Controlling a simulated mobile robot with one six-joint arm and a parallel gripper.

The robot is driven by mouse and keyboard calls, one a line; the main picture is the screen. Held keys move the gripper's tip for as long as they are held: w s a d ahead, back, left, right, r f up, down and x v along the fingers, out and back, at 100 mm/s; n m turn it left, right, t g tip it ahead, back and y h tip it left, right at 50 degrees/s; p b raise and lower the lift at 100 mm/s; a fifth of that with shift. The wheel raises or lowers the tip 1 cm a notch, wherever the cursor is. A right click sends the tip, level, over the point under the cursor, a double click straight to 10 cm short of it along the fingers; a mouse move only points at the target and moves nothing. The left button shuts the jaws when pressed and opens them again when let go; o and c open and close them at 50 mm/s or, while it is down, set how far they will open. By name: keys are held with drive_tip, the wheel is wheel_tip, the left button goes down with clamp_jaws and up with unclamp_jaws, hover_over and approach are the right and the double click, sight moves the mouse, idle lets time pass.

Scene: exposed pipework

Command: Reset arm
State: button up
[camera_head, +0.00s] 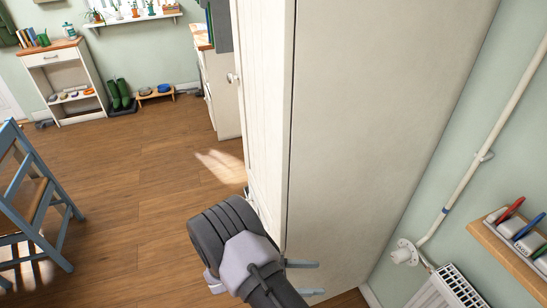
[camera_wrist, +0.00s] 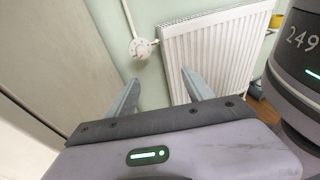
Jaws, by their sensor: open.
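My gripper (camera_wrist: 163,95) is open and empty in the wrist view, its two grey-blue fingers apart and pointing toward the wall and radiator. In the head view my gripper (camera_head: 311,279) shows at the bottom centre, in front of the lower part of a tall cream cabinet (camera_head: 370,110). Its fingers point right. Nothing is between the fingers. I cannot tell from the head view whether the fingers touch the cabinet.
A white radiator (camera_wrist: 215,50) and a pipe with a round white valve (camera_head: 404,252) are on the green wall. A wooden shelf (camera_head: 510,250) holds small items at right. A blue chair (camera_head: 38,200) stands left. The wooden floor (camera_head: 130,180) between is clear.

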drive_tip(key=s+r+m+t+y, duration=0.1)
drive_tip(key=s+r+m+y, duration=0.3)
drive_tip(key=r+m+y, duration=0.2)
drive_tip(key=s+r+m+t+y, duration=0.2)
drive_tip(key=s+r+m+y, duration=0.2)
drive_tip(key=r+m, duration=0.5)
drive_tip(key=s+r+m+t+y, duration=0.1)
drive_tip(key=s+r+m+y, duration=0.4)
drive_tip(key=r, duration=1.2)
drive_tip(key=m+y, duration=0.2)
drive_tip(key=m, duration=0.1)
drive_tip(key=shift+a+r+m+t+y, duration=0.15)
drive_tip(key=shift+a+m+t+y, duration=0.15)
drive_tip(key=shift+a+t, duration=0.1)
